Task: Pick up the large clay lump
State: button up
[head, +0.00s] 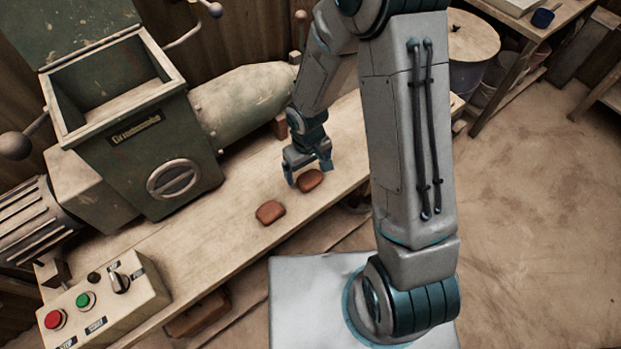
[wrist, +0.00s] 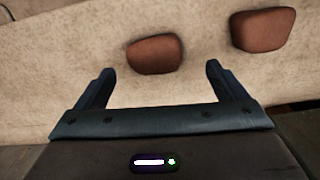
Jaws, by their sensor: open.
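Two reddish-brown clay lumps lie on the pale bench top. One lump (head: 311,181) is close by my gripper (head: 309,175) in the head view. In the wrist view a lump (wrist: 155,54) shows ahead of the gap between the fingertips of my gripper (wrist: 158,72). The other lump (head: 270,212) lies nearer the bench's front edge, to the lower left. It shows at the upper right of the wrist view (wrist: 263,30). The lumps look close in size; I cannot tell surely which is larger. My gripper is open and empty, pointing down over the bench.
A green machine with an open hopper (head: 120,85) and a pale barrel (head: 243,100) stands along the back of the bench (head: 225,240). A control box with red and green buttons (head: 105,300) is at the lower left. Bench top left of the lumps is clear.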

aim_at(310, 177)
jog(key=shift+w+d+f+p, duration=0.15)
jog(key=shift+f, duration=1.15)
jog(key=shift+w+d+f+p, duration=0.1)
jog(key=shift+d+f+p, duration=0.05)
jog(key=shift+f, duration=1.1)
jog(key=c, duration=1.2)
